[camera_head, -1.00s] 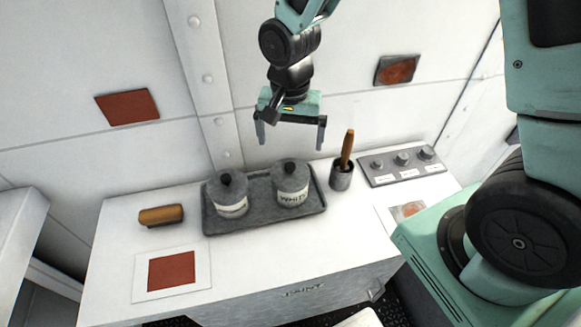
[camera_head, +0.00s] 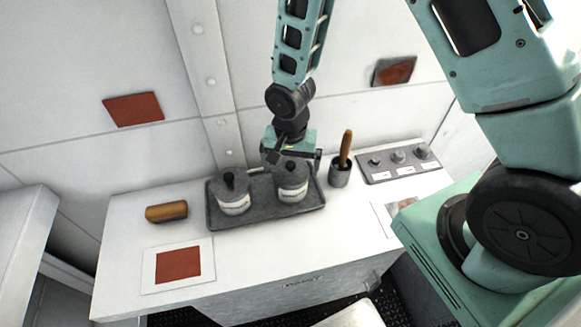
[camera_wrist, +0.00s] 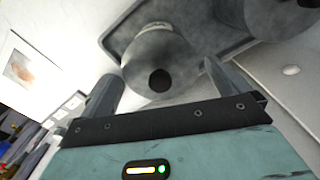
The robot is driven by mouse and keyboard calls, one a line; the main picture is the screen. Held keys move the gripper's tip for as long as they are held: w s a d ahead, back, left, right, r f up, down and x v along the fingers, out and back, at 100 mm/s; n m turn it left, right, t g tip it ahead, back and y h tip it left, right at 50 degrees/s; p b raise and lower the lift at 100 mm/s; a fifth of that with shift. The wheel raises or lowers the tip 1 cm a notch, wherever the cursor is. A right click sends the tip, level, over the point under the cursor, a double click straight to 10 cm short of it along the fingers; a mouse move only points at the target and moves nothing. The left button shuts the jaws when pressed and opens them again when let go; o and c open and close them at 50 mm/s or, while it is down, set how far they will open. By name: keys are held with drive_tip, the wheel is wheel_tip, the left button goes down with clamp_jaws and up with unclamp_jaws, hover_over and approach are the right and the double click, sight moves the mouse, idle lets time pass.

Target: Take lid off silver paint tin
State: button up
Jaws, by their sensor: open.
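Two grey metal paint tins with black-knobbed lids stand upright on a tray (camera_head: 265,221). The left tin (camera_head: 234,205) has a pale label too small to read. The right tin (camera_head: 293,194) has a pale label, and its lid is partly hidden behind my gripper (camera_head: 291,170). My gripper is open and empty, pointing down just above the right tin. In the wrist view, this tin's lid (camera_wrist: 150,48) and its dark knob (camera_wrist: 160,80) lie between the open fingers. The other tin (camera_wrist: 282,18) shows at the upper right.
A cup with a wooden-handled brush (camera_head: 341,170) stands close right of the tray. A panel with several knobs (camera_head: 400,165) is farther right. A brown roller-like block (camera_head: 166,212) and a red swatch card (camera_head: 178,265) are on the left. The wall rises behind.

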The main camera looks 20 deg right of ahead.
drive_tip(key=c, duration=0.8)
